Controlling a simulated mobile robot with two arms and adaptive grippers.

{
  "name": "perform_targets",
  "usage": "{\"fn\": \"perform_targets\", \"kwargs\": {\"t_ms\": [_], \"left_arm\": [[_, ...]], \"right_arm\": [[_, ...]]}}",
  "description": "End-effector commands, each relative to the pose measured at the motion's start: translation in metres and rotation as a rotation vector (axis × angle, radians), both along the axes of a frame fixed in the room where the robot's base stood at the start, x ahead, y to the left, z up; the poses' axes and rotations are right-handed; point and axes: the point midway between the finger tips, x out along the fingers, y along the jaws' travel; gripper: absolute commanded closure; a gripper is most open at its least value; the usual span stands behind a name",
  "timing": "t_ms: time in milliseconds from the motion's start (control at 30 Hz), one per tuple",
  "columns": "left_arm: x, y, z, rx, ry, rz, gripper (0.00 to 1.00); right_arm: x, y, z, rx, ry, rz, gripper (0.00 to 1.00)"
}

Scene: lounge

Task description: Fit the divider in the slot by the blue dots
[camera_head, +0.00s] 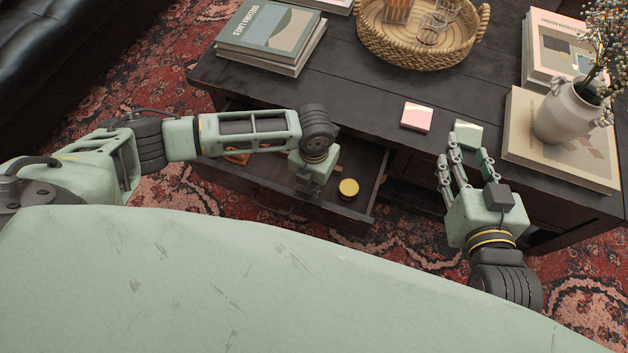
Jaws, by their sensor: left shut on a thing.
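My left gripper (314,192) points down into the open drawer (372,190) at the front of the dark table. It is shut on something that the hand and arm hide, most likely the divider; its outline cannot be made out. The slot and the blue dots cannot be made out either. A small round jar with a yellow lid (348,188) is in the drawer, just right of the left gripper. My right gripper (465,168) has its fingers spread and empty, over the table's front edge, close to a pale green box.
Orange-brown items (237,157) lie in the drawer's left part. A pink box (416,116) and the pale green box (468,133) are on the tabletop. Books (270,35), a wicker tray (400,45) and a white vase (568,112) on a book stand around them.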

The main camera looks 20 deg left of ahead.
Motion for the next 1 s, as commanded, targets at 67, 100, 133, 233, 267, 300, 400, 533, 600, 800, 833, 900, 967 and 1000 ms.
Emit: {"fn": "perform_targets", "kwargs": {"t_ms": [67, 100, 133, 233, 267, 300, 400, 533, 600, 800, 833, 900, 967, 1000], "left_arm": [[0.000, 0.000, -0.001, 0.000, 0.000, 0.000, 1.00], [0.000, 0.000, -0.001, 0.000, 0.000, 0.000, 1.00], [0.000, 0.000, -0.002, 0.000, 0.000, 0.000, 1.00], [0.000, 0.000, -0.003, 0.000, 0.000, 0.000, 1.00], [0.000, 0.000, -0.003, 0.000, 0.000, 0.000, 1.00], [0.000, 0.000, -0.003, 0.000, 0.000, 0.000, 1.00], [0.000, 0.000, -0.004, 0.000, 0.000, 0.000, 1.00], [0.000, 0.000, -0.005, 0.000, 0.000, 0.000, 1.00], [0.000, 0.000, -0.006, 0.000, 0.000, 0.000, 1.00], [0.000, 0.000, -0.008, 0.000, 0.000, 0.000, 1.00], [0.000, 0.000, -0.008, 0.000, 0.000, 0.000, 1.00], [0.000, 0.000, -0.009, 0.000, 0.000, 0.000, 1.00], [0.000, 0.000, -0.010, 0.000, 0.000, 0.000, 1.00], [0.000, 0.000, -0.010, 0.000, 0.000, 0.000, 1.00]], "right_arm": [[0.000, 0.000, 0.001, 0.002, -0.006, 0.001, 0.60], [0.001, 0.001, 0.002, 0.002, -0.010, 0.001, 0.60], [0.001, 0.001, 0.002, 0.003, -0.014, 0.001, 0.60], [0.002, 0.001, 0.005, 0.006, -0.026, 0.002, 0.60], [0.002, 0.001, 0.005, 0.007, -0.028, 0.002, 0.60], [0.002, 0.001, 0.006, 0.007, -0.030, 0.002, 0.60], [0.003, 0.002, 0.007, 0.009, -0.037, 0.003, 0.60], [0.003, 0.002, 0.010, 0.012, -0.053, 0.003, 0.60], [0.004, 0.003, 0.012, 0.014, -0.059, 0.004, 0.60], [0.005, 0.004, 0.014, 0.019, -0.074, 0.005, 0.60], [0.005, 0.004, 0.015, 0.019, -0.078, 0.005, 0.60], [0.006, 0.004, 0.017, 0.022, -0.087, 0.006, 0.60], [0.006, 0.004, 0.018, 0.023, -0.092, 0.006, 0.60], [0.006, 0.005, 0.019, 0.024, -0.095, 0.006, 0.60]]}}
